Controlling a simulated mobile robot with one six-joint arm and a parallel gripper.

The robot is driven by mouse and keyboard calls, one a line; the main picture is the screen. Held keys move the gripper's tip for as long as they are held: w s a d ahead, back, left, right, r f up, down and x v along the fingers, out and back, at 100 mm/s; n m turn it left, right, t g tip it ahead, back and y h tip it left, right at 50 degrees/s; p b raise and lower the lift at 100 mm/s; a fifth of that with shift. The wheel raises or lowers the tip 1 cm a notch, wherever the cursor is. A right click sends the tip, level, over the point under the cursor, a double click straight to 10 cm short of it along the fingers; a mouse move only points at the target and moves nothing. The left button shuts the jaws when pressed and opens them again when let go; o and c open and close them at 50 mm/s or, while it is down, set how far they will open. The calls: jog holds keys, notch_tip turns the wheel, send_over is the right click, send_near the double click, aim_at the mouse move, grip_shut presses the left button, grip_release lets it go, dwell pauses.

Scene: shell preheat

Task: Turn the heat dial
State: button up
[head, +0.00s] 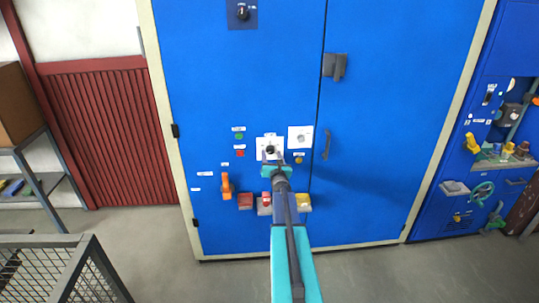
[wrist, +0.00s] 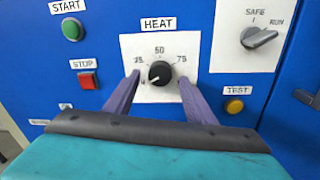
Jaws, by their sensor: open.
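The heat dial (wrist: 160,73) is a round black knob on a white plate marked 25, 50 and 75, under a HEAT label (wrist: 158,24). Its white pointer mark is toward the lower left, below 25. In the head view the dial (head: 270,150) is on the blue cabinet front, just beyond my gripper. My gripper (wrist: 153,88) is open, with one purple finger on each side of the dial. It also shows in the head view (head: 271,157). I cannot tell whether the fingers touch the knob or the plate.
A green START button (wrist: 72,29) and a red STOP button (wrist: 88,80) are left of the dial. A SAFE/RUN switch (wrist: 259,38) and a yellow TEST button (wrist: 234,106) are to the right. An orange handle (head: 226,187) is lower left on the cabinet.

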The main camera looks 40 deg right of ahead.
jog(key=shift+w+d, duration=0.4)
jog(key=shift+w, duration=0.1)
jog(key=c, duration=1)
jog(key=shift+a, duration=0.5)
jog(key=shift+c, duration=0.2)
jog(key=shift+d, duration=0.3)
jog(key=shift+r, duration=0.1)
jog(key=shift+c, duration=0.2)
jog(key=shift+o, duration=0.2)
jog(key=shift+d, duration=0.1)
